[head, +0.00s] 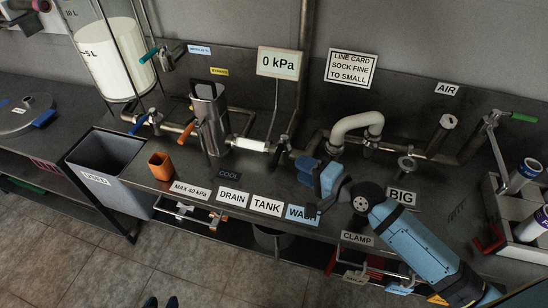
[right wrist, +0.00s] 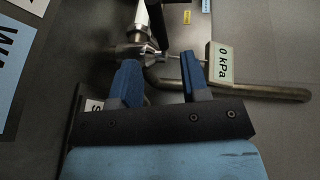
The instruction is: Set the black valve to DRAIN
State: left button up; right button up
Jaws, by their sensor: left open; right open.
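In the right wrist view a black lever (right wrist: 179,35) rises beside a metal valve body and white pipe piece. My right gripper (head: 306,170) has its blue fingers apart. In the right wrist view the gripper (right wrist: 160,78) points at the pipe joint, with no object clearly held. The DRAIN label (head: 232,198) is on the bench front, left of the TANK label (head: 266,205) and WASH label (head: 302,213). My left gripper is out of view.
A 0 kPa display (head: 278,62) stands behind the pipes. A white curved hose (head: 357,123) rises right of my gripper. A steel jug-like vessel (head: 210,115), an orange cup (head: 160,165) and a grey bin (head: 104,160) are left. A bottle rack (head: 521,238) stands right.

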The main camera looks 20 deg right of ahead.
aim_at(277, 155)
jog(key=x, duration=0.9)
jog(key=shift+w+f, duration=0.1)
grip_shut()
